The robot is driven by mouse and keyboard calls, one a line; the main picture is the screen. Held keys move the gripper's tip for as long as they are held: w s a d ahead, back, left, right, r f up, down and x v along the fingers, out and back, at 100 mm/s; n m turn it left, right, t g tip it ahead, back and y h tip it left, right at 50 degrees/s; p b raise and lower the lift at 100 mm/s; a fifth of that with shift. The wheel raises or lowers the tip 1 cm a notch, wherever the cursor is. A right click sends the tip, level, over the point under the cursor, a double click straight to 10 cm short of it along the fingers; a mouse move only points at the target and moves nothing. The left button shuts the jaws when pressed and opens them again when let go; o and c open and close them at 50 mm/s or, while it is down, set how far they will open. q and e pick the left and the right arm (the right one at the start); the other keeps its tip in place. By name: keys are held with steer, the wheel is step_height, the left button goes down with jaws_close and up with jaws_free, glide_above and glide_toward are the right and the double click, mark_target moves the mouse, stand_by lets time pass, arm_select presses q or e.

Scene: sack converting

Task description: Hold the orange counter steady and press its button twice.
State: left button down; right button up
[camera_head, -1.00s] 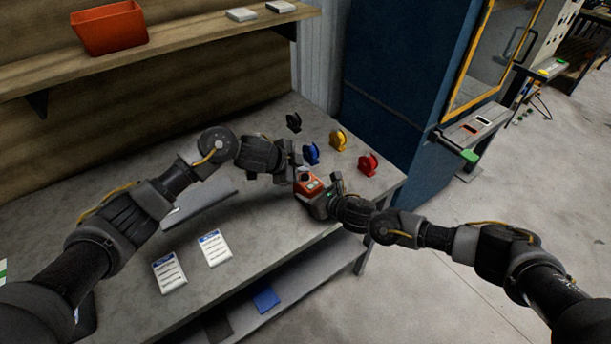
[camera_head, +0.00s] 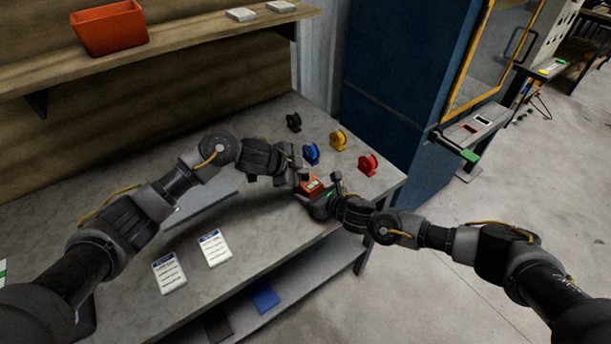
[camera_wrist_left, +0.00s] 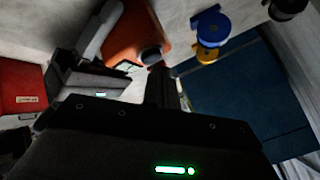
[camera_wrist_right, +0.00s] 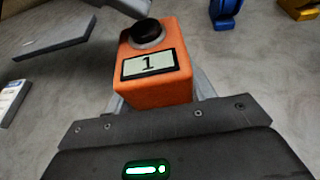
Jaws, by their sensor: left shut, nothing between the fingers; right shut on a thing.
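The orange counter (camera_head: 313,184) is a small box with a black button (camera_wrist_right: 148,32) on top and a display (camera_wrist_right: 150,64) reading 1. My right gripper (camera_head: 324,193) is shut on the counter at the bench's front right. My left gripper (camera_head: 300,178) is shut and empty, close to the counter's button side. A grey part of it shows just beyond the button in the right wrist view. In the left wrist view the counter (camera_wrist_left: 126,32) and its button lie just past my dark fingertips (camera_wrist_left: 164,84); I cannot tell whether they touch.
Black (camera_head: 293,122), blue (camera_head: 311,154), yellow (camera_head: 339,140) and red (camera_head: 368,164) spool-like items stand behind the counter. Two printed cards (camera_head: 214,248) lie on the bench (camera_head: 120,225) at the front. A shelf (camera_head: 200,50) holds a red bin (camera_head: 110,28). A blue cabinet (camera_head: 395,80) stands behind.

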mark_target(302, 178)
arm_select(q)
steer(key=shift+f, duration=0.6)
stand_by(0.9)
steer(key=shift+r, duration=1)
steer(key=shift+r, duration=2.5)
arm_select(e)
steer(key=o, duration=1.1)
steer(key=shift+o, duration=0.2)
